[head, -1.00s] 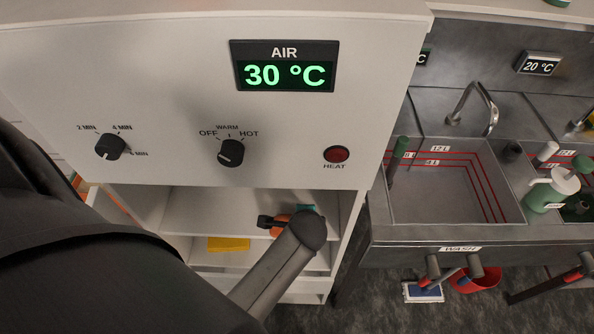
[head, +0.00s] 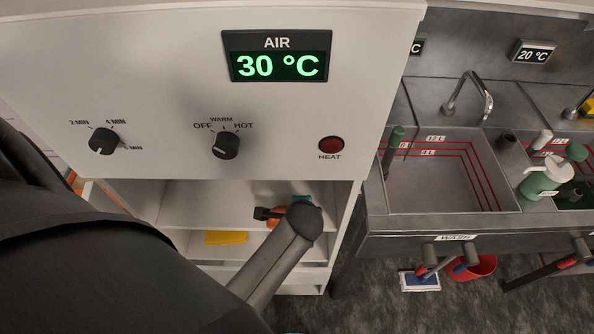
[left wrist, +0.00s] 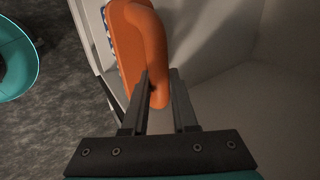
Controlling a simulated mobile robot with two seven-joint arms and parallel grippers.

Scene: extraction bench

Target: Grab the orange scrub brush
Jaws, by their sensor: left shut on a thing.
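The orange scrub brush shows in the left wrist view (left wrist: 132,50), with its pale bristle side to the left. My left gripper (left wrist: 160,85) is shut on the end of the brush's loop handle, one finger on each side. In the head view a small part of the orange brush (head: 272,222) shows at the open shelves below the control panel. My left arm's links hide most of the brush and gripper there. My right gripper is in neither view.
A white cabinet panel with dials (head: 226,145) overhangs the shelves. A yellow item (head: 226,237) lies on a shelf. To the right is a steel wash sink (head: 425,227). A red bucket (head: 478,267) stands on the floor below it. A teal round container (left wrist: 15,60) is on the floor.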

